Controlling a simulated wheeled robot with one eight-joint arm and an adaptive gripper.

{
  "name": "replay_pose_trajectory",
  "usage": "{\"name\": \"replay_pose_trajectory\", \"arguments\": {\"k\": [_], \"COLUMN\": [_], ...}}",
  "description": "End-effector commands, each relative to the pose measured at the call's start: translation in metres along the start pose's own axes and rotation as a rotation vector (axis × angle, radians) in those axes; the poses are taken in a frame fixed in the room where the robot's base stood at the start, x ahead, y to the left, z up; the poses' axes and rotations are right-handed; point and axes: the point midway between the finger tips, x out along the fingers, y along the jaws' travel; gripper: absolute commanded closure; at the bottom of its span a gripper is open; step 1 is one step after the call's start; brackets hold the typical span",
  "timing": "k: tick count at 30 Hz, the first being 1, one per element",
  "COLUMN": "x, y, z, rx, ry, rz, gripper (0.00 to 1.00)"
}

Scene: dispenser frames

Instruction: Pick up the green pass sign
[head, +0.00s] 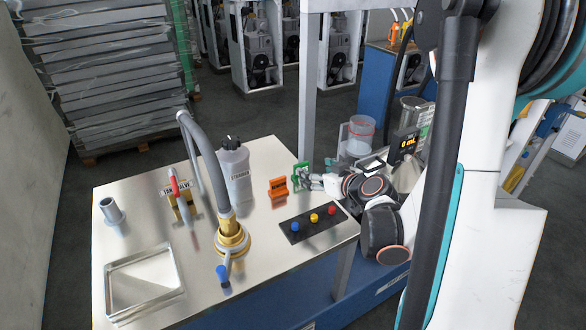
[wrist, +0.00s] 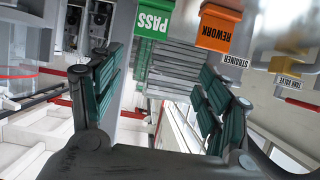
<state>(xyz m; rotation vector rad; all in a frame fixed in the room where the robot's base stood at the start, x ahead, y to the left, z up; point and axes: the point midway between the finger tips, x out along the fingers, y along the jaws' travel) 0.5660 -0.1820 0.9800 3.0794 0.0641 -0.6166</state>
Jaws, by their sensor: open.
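The green pass sign (head: 301,177) stands on the metal table's right edge, seen partly side-on in the head view. In the wrist view the pass sign (wrist: 153,20) is upside down at the top, with white PASS lettering. My gripper (head: 316,182) is just right of the sign in the head view, small and partly hidden by my own wrist. In the wrist view my gripper (wrist: 160,65) has its two fingers spread wide, with nothing held between them. The sign appears beyond the fingertips, roughly between them; I cannot tell whether anything touches.
An orange rework sign (head: 278,187) stands close left of the pass sign; the wrist view also shows it (wrist: 219,28). A black button panel (head: 311,224) lies in front.

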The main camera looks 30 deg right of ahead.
Motion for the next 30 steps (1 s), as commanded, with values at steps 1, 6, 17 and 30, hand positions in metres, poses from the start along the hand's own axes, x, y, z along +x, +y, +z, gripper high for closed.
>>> {"name": "replay_pose_trajectory", "arguments": {"k": [1,6,17,30], "x": [0.0,0.013,0.076,0.109], "y": [0.005,0.009,0.009,0.015], "z": [0.005,0.009,0.01,0.012], "rx": [-0.001,-0.006,-0.006,-0.006], "ry": [0.001,0.002,0.002,0.002], "rz": [0.005,0.007,0.007,0.008], "gripper": [0.3,0.3,0.3,0.3]}}
